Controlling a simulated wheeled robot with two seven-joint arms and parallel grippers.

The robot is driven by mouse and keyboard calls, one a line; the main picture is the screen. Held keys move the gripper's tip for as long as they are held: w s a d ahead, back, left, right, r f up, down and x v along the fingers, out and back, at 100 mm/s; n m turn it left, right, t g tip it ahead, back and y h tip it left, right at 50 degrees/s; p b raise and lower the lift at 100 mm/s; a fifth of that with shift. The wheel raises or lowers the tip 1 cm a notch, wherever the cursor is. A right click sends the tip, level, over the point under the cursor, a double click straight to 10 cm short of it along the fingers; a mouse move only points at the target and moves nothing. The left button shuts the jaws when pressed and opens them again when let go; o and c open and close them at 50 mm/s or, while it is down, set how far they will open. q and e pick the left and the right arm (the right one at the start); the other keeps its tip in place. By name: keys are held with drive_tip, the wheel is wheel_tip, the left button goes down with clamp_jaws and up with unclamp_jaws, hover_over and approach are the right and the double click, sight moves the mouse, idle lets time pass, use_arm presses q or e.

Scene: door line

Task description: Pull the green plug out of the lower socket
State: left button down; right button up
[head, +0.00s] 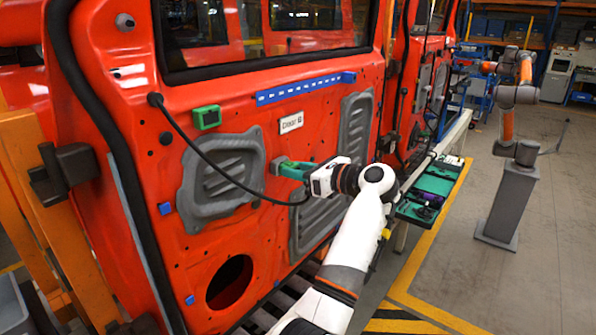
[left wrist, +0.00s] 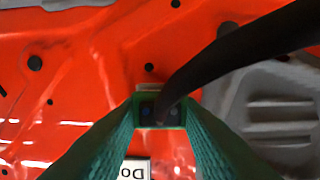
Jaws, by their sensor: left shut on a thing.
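The green plug (left wrist: 146,103) sits between the green fingers of my left gripper (head: 292,170) in front of the red door. The left wrist view shows both ridged fingers of the gripper (left wrist: 162,118) closed on its sides. The black cable (head: 212,163) runs from a grommet at the door's left, sags, and ends at the plug. The lower socket (head: 277,165) is a small grey block at the fingertips, largely covered. The plug is lined up at this socket; how deep it sits cannot be told. My right gripper is not in view.
A green box-shaped socket (head: 207,117) is higher on the left, with a white door label (head: 291,123) and a blue strip (head: 305,88) nearby. Grey panels stand proud of the door. A green tray of tools (head: 425,190) is at right. Another robot arm (head: 515,95) stands farther right.

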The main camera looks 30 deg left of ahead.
use_arm(q)
drive_tip(key=shift+d+f, duration=0.15)
drive_tip(key=shift+d, duration=0.05)
drive_tip(key=shift+d, duration=0.5)
drive_tip(key=shift+d+b, duration=0.15)
drive_tip(key=shift+b, duration=0.15)
drive_tip(key=shift+s+d+b, duration=0.15)
drive_tip(key=shift+d+b, duration=0.4)
drive_tip(key=shift+d, duration=0.95)
drive_tip(key=shift+s+d+b, duration=0.15)
drive_tip(key=shift+d+b, duration=0.35)
drive_tip(key=shift+d, duration=0.95)
